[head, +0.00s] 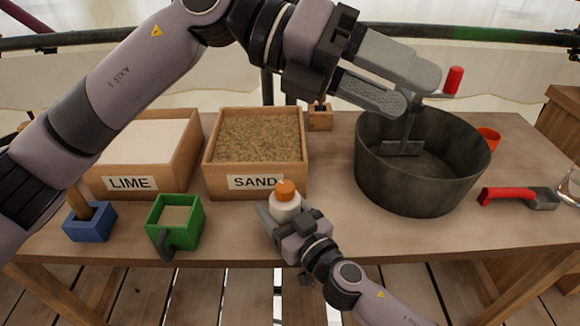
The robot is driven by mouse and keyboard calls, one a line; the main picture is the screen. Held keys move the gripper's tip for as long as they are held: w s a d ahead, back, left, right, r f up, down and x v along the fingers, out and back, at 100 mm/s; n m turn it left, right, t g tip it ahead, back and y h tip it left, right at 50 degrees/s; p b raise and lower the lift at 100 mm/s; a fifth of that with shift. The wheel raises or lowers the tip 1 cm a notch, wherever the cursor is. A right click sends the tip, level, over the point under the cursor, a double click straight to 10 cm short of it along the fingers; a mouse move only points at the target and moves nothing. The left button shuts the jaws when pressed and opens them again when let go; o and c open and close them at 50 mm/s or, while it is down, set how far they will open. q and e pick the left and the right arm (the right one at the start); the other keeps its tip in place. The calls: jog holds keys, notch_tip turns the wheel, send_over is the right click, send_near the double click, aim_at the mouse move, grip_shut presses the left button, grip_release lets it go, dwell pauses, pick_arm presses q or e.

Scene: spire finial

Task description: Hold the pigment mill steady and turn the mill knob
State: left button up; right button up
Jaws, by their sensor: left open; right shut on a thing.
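The pigment mill (283,204) has a white body and an orange knob (286,187) on top. It stands upright at the front middle of the table, before the sand box. My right gripper (292,216) comes from the lower right and is shut on the mill's body, hiding its lower part. The orange knob is clear above the fingers. My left gripper (408,90) is open, high at the upper right over the rim of the dark metal tub. It is well apart from the mill, and its fingers appear empty.
The tub (415,190) holds a paddle with a red-handled crank (453,80) close to my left fingertips. The sand box (256,182) and lime box (190,165) stand at left. A green box (190,228), blue holder (92,226) and red-handled trowel (508,196) lie around.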

pick_arm(q)
jog(key=w+a+f+m+t+y, duration=0.3)
jog(key=w+a+f+m+y, duration=0.15)
jog(key=w+a+f, duration=0.2)
jog(key=m+t+y, duration=0.1)
jog(key=m+y, duration=0.2)
jog(key=y, duration=0.2)
send_near(284, 185)
notch_tip(284, 185, up, 3)
jog(key=a, duration=0.1)
jog(key=x, duration=1.2)
jog(key=shift+a, duration=0.1)
jog(key=c, duration=1)
jog(key=shift+c, duration=0.2)
